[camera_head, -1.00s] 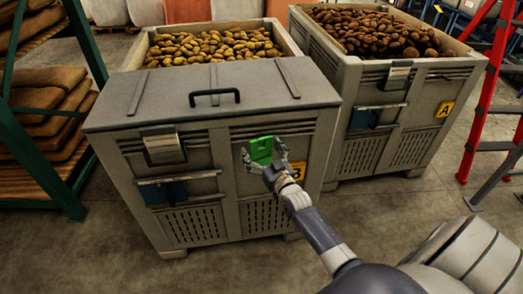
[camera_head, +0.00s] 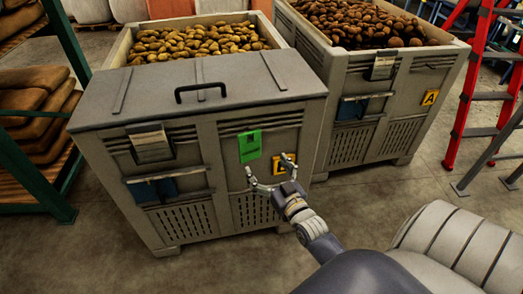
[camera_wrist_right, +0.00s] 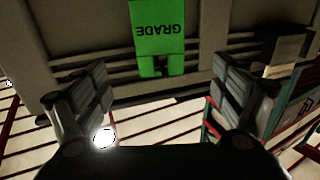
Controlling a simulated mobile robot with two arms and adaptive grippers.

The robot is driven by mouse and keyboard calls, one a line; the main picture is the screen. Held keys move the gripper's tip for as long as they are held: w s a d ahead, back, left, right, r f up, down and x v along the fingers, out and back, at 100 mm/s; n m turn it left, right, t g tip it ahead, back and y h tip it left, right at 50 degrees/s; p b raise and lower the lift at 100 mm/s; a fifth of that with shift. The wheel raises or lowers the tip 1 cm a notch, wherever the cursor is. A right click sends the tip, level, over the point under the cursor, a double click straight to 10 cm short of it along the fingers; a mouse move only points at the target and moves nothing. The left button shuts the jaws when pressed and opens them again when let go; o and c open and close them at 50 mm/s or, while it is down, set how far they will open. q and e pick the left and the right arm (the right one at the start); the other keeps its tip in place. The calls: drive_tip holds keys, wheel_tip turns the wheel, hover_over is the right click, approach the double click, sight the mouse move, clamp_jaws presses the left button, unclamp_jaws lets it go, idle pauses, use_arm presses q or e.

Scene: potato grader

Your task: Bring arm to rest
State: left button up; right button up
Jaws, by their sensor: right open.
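My right gripper (camera_head: 269,174) is open and empty in front of the near crate, just below a green tag. The green tag (camera_head: 249,146) is on the front of the near crate (camera_head: 190,205), left of and above a yellow label (camera_head: 285,163) partly hidden by a finger. In the right wrist view the green tag (camera_wrist_right: 158,28) reads "GRADE" upside down, and clear space shows between it and the spread fingers (camera_wrist_right: 155,100). My left gripper is in neither view.
The near crate has a grey lid (camera_head: 195,90) with a black handle over its front part and potatoes (camera_head: 195,42) behind. A second crate (camera_head: 375,100) with darker potatoes and a yellow "A" label stands right. A red ladder (camera_head: 480,85) is at right, a green rack (camera_head: 65,45) at left.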

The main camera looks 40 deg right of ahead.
drive_tip(key=shift+s+f, duration=0.1)
drive_tip(key=shift+s, duration=0.05)
drive_tip(key=s+a+f+n+g+y, duration=0.1)
drive_tip(key=s+a+f+g, duration=0.3)
drive_tip(key=f, duration=0.6)
drive_tip(key=s+a+f+g+y+p, duration=0.15)
drive_tip(key=s+f, duration=0.35)
drive_tip(key=f, duration=0.6)
drive_tip(key=s+a+f+n+g, duration=0.1)
drive_tip(key=s+a+f+g, duration=0.3)
drive_tip(key=f, duration=0.6)
drive_tip(key=s+a+f+n+g, duration=0.1)
drive_tip(key=s+f, duration=0.6)
drive_tip(key=s, duration=0.7)
drive_tip(key=s+a+f+n+g, duration=0.1)
drive_tip(key=s+f+g, duration=0.5)
drive_tip(key=s, duration=0.9)
drive_tip(key=shift+s+a+f+p, duration=0.25)
drive_tip(key=shift+a+f+p, duration=0.1)
drive_tip(key=shift+a+f, duration=0.55)
drive_tip(key=shift+g, duration=0.25)
